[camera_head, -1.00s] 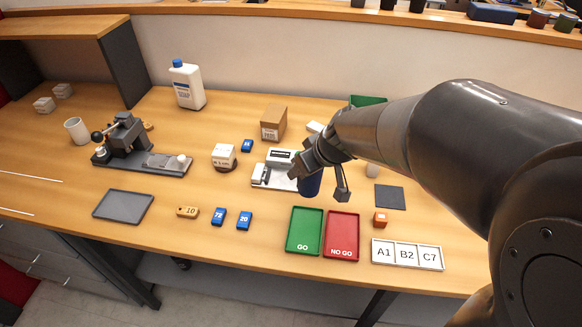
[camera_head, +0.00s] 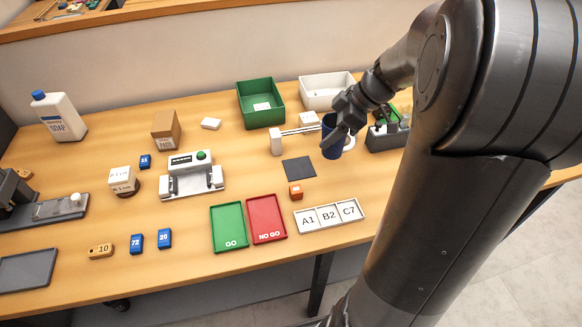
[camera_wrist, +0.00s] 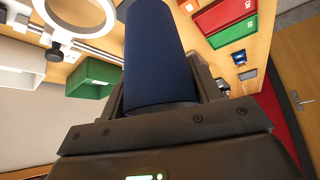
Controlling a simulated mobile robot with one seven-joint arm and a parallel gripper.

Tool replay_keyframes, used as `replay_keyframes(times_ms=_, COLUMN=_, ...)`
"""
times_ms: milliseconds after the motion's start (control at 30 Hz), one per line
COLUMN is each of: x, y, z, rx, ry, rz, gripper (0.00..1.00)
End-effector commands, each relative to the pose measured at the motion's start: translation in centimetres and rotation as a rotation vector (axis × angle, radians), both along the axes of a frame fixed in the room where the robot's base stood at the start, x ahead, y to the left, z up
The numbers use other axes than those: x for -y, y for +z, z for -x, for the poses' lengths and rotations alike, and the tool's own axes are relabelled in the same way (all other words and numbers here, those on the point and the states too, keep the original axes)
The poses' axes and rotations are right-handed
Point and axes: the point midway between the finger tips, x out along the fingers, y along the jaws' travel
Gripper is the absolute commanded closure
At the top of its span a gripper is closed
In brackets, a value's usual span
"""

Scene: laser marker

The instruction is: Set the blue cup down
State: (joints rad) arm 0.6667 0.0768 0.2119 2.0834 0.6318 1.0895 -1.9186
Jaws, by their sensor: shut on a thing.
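The blue cup (camera_head: 331,150) is a dark blue cylinder at the right of the table in the head view. In the wrist view the cup (camera_wrist: 155,52) fills the middle, between my gripper's fingers (camera_wrist: 160,92). The cup looks about upright in the head view. I cannot tell whether its base touches the table. My fingers hide part of its upper side.
A white ring (camera_wrist: 75,12) on a stand is close by the cup. Green (camera_head: 260,106) and white bins (camera_head: 322,94) stand behind. Bare wood lies in front of the cup.

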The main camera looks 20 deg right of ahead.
Motion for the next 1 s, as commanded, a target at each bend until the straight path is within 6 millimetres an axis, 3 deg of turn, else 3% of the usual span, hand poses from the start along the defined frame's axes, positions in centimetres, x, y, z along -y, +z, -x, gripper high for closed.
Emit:
replay_keyframes(times_ms=67, x=1.0, y=-0.1, z=0.2, rx=0.002, ry=0.012, rz=-0.002, gripper=0.51)
replay_keyframes(times_ms=167, x=0.7, y=-0.7, z=-0.1, rx=0.003, ry=0.023, rz=-0.004, gripper=0.51)
replay_keyframes(times_ms=633, x=-7.5, y=-6.4, z=-5.1, rx=0.002, ry=0.024, rz=-0.006, gripper=0.51)
replay_keyframes(times_ms=867, x=-8.5, y=-7.5, z=-5.7, rx=0.003, ry=0.021, rz=-0.004, gripper=0.51)
replay_keyframes(times_ms=1000, x=-8.5, y=-9.3, z=-5.7, rx=0.0, ry=0.019, rz=-0.005, gripper=0.51)
